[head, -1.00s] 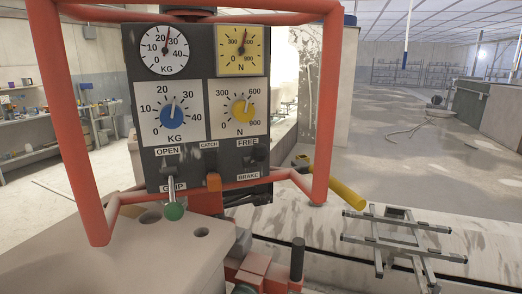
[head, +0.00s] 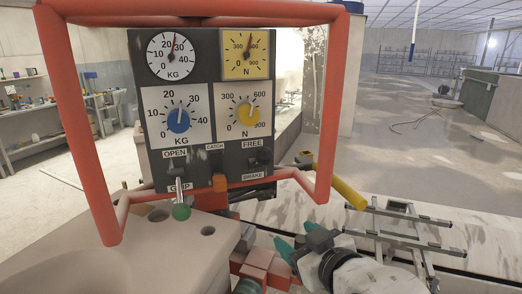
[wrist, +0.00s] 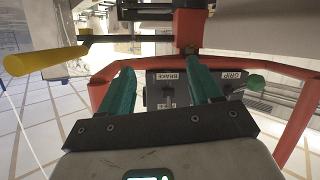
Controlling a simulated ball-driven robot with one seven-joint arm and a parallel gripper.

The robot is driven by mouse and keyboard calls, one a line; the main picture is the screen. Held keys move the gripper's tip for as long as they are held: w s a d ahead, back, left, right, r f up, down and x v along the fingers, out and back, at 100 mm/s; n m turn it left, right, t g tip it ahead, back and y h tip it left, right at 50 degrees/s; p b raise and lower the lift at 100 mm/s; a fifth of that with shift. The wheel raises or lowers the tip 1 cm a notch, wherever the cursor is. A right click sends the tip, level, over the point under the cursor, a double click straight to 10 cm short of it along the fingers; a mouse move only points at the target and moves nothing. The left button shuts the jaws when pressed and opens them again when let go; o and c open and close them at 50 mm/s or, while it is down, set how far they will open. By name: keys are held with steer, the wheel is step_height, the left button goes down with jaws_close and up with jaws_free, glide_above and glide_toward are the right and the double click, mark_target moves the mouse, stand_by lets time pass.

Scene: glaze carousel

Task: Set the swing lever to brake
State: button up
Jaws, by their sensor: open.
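The swing lever (head: 264,156) is a short dark lever on the black control panel (head: 203,158), between the FREE label (head: 252,143) and the BRAKE label (head: 252,176). Dark on dark, its exact setting is hard to tell. In the wrist view the BRAKE label (wrist: 170,75) shows between my fingers, with the lever area dim below it. My gripper (head: 297,237) has teal fingers, spread and empty, below and right of the panel in the head view. Its fingers also show in the wrist view (wrist: 160,68), apart from each other.
A red tube frame (head: 327,120) surrounds the panel. A yellow handle (head: 350,194) juts out to the right. A grey metal rack (head: 420,240) lies behind my arm.

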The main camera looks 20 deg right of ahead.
mark_target(261, 159)
step_height(261, 159, up, 12)
steer(key=w+a+t, duration=0.2)
steer(key=t, duration=0.2)
steer(key=w+p, duration=0.1)
steer(key=w, duration=0.2)
steer(key=w+p, duration=0.1)
steer(key=w, duration=0.3)
steer(key=w+a+p, duration=0.1)
steer(key=w, duration=0.2)
steer(key=shift+w, duration=0.25)
steer(key=shift+c, duration=0.4)
jaws_close()
